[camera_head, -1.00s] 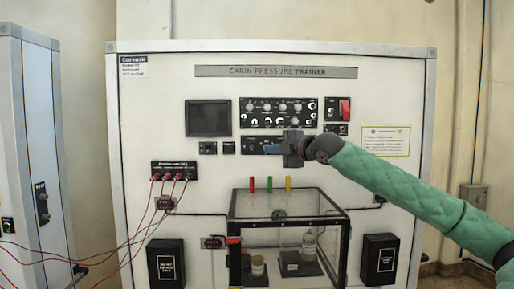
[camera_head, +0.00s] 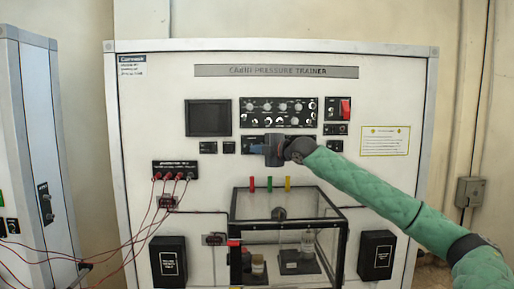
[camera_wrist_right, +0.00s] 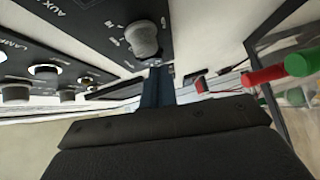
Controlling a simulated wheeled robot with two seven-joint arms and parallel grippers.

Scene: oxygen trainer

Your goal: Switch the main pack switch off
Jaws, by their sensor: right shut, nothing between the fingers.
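My right gripper (camera_head: 256,149) is in front of the small black panel below the main instrument panel, pointing left, and hides much of it. In the right wrist view its dark fingers (camera_wrist_right: 158,86) are together and empty, just below a grey rotary knob (camera_wrist_right: 142,38) on a black panel. Whether they touch the panel is unclear. No label reading main pack switch is legible. A red switch (camera_head: 345,108) shows on the upper right panel, apart from the gripper; I cannot tell whether either control is the pack switch. My left gripper is out of view.
The main panel (camera_head: 278,112) carries several knobs. Below stands a clear box with a black frame (camera_head: 346,225), with red, green and yellow posts behind its top; the red post (camera_wrist_right: 265,76) is near my right gripper. Red cables (camera_head: 146,215) hang at left.

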